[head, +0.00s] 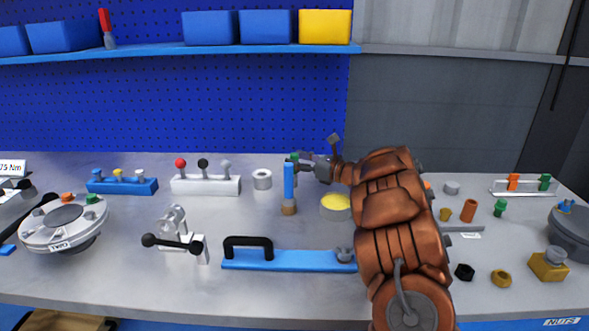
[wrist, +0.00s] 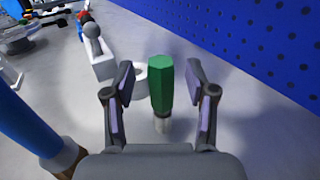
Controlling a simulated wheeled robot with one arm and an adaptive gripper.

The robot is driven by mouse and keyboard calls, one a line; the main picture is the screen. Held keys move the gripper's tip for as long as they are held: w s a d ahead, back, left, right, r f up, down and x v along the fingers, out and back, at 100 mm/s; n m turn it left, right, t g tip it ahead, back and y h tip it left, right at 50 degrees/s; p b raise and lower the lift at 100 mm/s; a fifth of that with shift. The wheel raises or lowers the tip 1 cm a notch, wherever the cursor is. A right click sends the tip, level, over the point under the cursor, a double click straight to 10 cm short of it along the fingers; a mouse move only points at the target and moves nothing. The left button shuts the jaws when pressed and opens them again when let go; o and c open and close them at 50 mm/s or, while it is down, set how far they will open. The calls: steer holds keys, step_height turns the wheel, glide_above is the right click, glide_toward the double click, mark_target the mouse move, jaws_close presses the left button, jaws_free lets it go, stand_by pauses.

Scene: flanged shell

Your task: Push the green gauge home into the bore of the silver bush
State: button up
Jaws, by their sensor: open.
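The green gauge (wrist: 161,85) stands about upright in the wrist view, with a green faceted handle and a silver lower part below it. My gripper (wrist: 159,76) is open, one finger on each side of the handle, with a visible gap at both sides. In the head view my gripper (head: 303,165) covers most of the gauge; only a bit of green (head: 295,156) shows. The silver bush (head: 262,179) is a short upright ring on the table, left of my gripper. In the wrist view the bush (wrist: 140,78) is partly hidden behind the gauge.
A blue cylinder on a brown base (head: 289,187) stands close in front of my gripper. A white block with lever knobs (head: 205,185) is left of the bush. A yellow-topped round dish (head: 336,205) sits beside my arm. The blue pegboard (head: 180,110) rises behind.

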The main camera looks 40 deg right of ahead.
steer(key=shift+w+a, duration=0.2)
steer(key=shift+w, duration=0.5)
jaws_close()
